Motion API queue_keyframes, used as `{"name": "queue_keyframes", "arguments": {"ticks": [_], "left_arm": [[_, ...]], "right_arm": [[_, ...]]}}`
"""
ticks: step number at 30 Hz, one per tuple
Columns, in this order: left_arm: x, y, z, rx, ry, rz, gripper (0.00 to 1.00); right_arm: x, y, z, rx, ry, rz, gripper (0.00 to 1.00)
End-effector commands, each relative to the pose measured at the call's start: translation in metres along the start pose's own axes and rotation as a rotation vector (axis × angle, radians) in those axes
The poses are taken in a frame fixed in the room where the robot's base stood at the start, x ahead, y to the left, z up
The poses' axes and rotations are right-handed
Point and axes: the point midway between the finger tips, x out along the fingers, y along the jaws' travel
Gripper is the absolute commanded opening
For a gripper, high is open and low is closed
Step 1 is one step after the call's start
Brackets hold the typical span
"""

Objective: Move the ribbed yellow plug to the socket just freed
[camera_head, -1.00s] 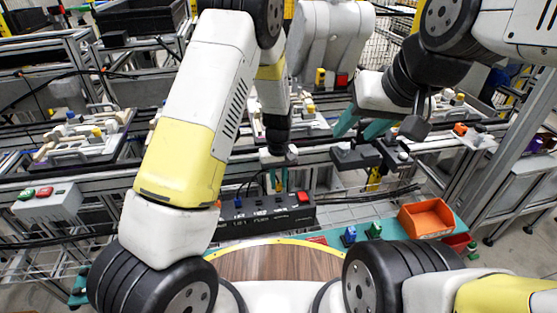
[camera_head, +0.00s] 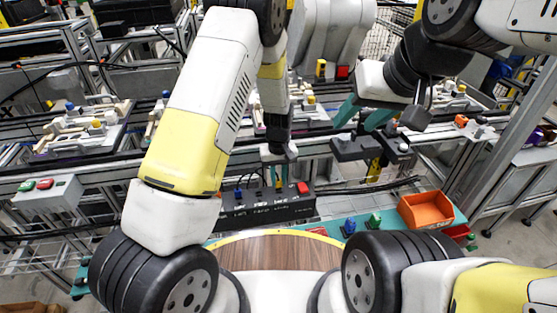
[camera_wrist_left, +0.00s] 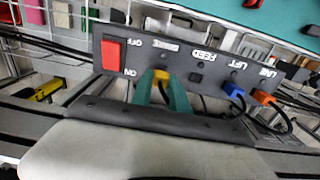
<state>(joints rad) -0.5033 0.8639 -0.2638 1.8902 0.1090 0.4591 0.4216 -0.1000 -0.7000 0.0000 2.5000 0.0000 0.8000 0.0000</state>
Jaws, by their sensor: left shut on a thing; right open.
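The ribbed yellow plug (camera_wrist_left: 161,76) is held between the teal fingertips of my left gripper (camera_wrist_left: 160,92) in the left wrist view. It is at the dark socket panel (camera_wrist_left: 130,118), beside the red switch (camera_wrist_left: 114,54); I cannot tell whether it is seated. An empty-looking socket (camera_wrist_left: 196,78) lies under the FEED label. A blue plug (camera_wrist_left: 235,91) and an orange plug (camera_wrist_left: 263,97) with cables sit further right. In the head view my left gripper (camera_head: 279,184) points down at the panel (camera_head: 262,212). My right gripper (camera_head: 362,117) is open and empty, up to the right.
An orange bin (camera_head: 426,211) and small blue (camera_head: 349,227) and green (camera_head: 374,221) pieces stand on the teal surface right of the panel. A box with red and green buttons (camera_head: 46,190) is at the left. Rails with fixtures run behind the panel.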

Motion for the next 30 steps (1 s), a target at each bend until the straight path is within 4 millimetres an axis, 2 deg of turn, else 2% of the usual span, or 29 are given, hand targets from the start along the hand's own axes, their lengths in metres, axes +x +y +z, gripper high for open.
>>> {"name": "queue_keyframes", "arguments": {"ticks": [30], "left_arm": [[0.0054, 0.0, -0.0001, 0.0, 0.0, 0.0, 0.0]], "right_arm": [[0.0, 0.0, 0.0, 0.0, 0.0, 0.0, 0.46]]}}
